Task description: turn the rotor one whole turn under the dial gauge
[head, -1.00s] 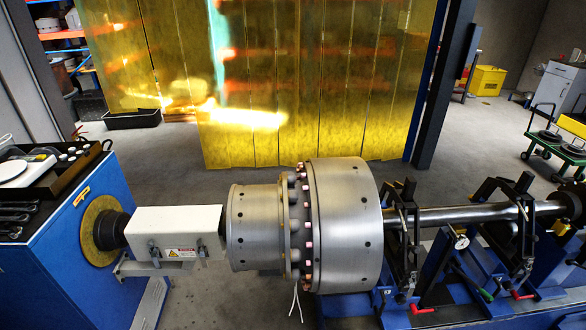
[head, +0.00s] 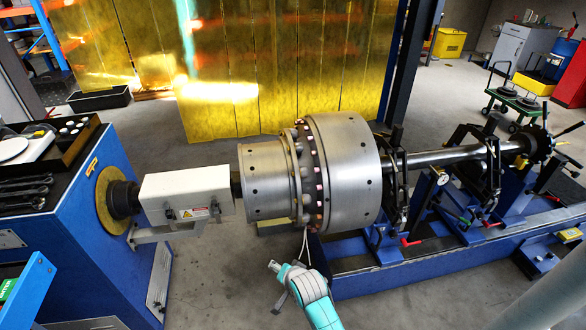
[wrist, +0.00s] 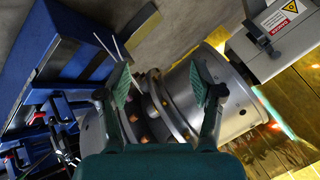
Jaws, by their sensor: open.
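The silver rotor (head: 343,172) lies level on the balancing machine, its flanged drum ringed with bolts and pinkish pieces. Its shaft (head: 445,157) runs right through black supports. A small white-faced dial gauge (head: 442,179) stands by the shaft, right of the drum; its reading is too small to make out. A teal part of my arm shows low in the head view, below the drum; the fingertips cannot be made out there. In the wrist view my gripper (wrist: 160,78) is open, its two fingers apart, with the rotor's flange (wrist: 160,105) beyond them. Contact cannot be judged.
A white drive housing (head: 186,192) with a warning label joins the rotor to the blue headstock (head: 75,235) at left. The blue machine bed (head: 375,282) runs along the right. Thin white cables hang below the flange. Grey floor (head: 225,285) lies open in front.

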